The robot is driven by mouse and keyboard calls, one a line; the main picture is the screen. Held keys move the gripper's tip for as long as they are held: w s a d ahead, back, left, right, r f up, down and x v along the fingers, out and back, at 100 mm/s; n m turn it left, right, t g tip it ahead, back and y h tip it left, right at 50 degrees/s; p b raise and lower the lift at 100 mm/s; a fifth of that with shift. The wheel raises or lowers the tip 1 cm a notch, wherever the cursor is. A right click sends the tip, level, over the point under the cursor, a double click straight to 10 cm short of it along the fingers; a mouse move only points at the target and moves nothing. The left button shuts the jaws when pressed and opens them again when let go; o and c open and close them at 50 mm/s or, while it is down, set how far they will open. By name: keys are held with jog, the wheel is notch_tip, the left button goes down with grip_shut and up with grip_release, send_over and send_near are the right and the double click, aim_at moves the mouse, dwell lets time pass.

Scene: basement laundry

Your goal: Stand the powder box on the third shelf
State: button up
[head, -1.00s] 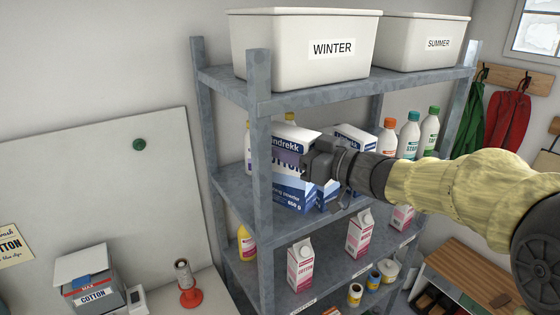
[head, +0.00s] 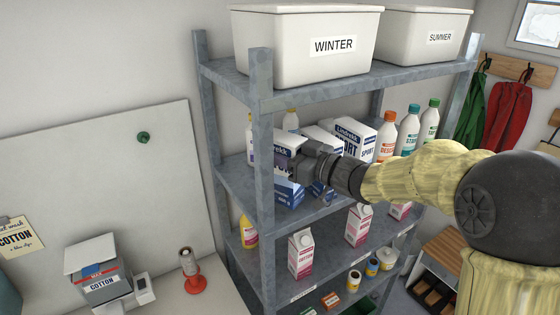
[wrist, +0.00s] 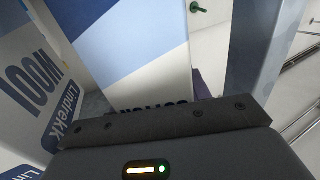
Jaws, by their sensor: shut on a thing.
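A blue-and-white powder box (head: 288,193) is held in my gripper (head: 304,168), which is shut on it and partly hides its front. The box is upright, just behind the front left post, at the shelf (head: 232,188) directly below the top one. Its base is low over that shelf; whether it touches cannot be told. In the wrist view, the held box's blue-and-white face (wrist: 130,45) stands beyond the dark gripper bar, its lettering mostly covered.
A Lindrekk SPORT box (head: 357,136) and several bottles (head: 411,132) stand to the right. A WOOL box (wrist: 35,95) is close at left in the wrist view. The post (head: 263,150) stands close left of the held box. Cartons (head: 300,255) occupy the shelf below.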

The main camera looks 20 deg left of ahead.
notch_tip(320, 180, down, 3)
jog(key=shift+w+a+r+p, duration=0.1)
jog(key=shift+w+a+p, duration=0.05)
jog(key=shift+p, duration=0.65)
jog(key=shift+f, duration=0.2)
jog(key=o, duration=1.5)
